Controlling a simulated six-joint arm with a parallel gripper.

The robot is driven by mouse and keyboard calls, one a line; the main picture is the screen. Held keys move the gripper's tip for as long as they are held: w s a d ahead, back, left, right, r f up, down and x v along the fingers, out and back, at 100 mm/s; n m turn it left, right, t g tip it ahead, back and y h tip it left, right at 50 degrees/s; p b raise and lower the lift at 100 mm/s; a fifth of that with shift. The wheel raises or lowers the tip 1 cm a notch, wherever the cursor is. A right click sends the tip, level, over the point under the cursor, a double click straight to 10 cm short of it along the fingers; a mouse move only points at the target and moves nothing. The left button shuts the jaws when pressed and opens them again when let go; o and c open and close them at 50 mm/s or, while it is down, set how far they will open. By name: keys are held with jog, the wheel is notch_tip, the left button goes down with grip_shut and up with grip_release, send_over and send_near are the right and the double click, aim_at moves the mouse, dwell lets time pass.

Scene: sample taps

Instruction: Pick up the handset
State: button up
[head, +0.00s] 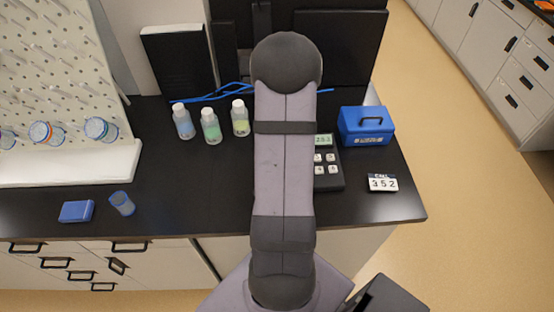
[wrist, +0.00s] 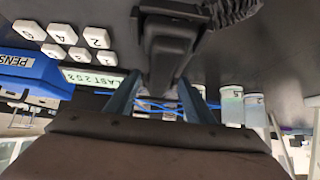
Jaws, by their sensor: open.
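The black handset (wrist: 172,40) shows in the wrist view, which looks upside down, with a coiled cord (wrist: 235,10) at its end. My gripper (wrist: 158,95) is open; its two bluish fingers appear on either side of the handset's near end. Whether they touch it I cannot tell. The phone base with white keys (wrist: 75,38) and a lit display (wrist: 93,80) lies beside the handset. In the head view my arm covers the handset and gripper; only the right part of the phone base (head: 329,178) shows.
Three capped bottles (head: 211,127) stand left of my arm. A pegboard rack (head: 60,90), a blue block (head: 77,211) and a small jar (head: 122,203) are farther left.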

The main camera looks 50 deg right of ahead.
jog(key=shift+w+d+f, duration=0.3)
jog(key=shift+f, duration=0.1)
grip_shut()
jog(key=shift+r, duration=0.15)
jog(key=shift+r+b, duration=0.4)
jog(key=shift+r, duration=4.45)
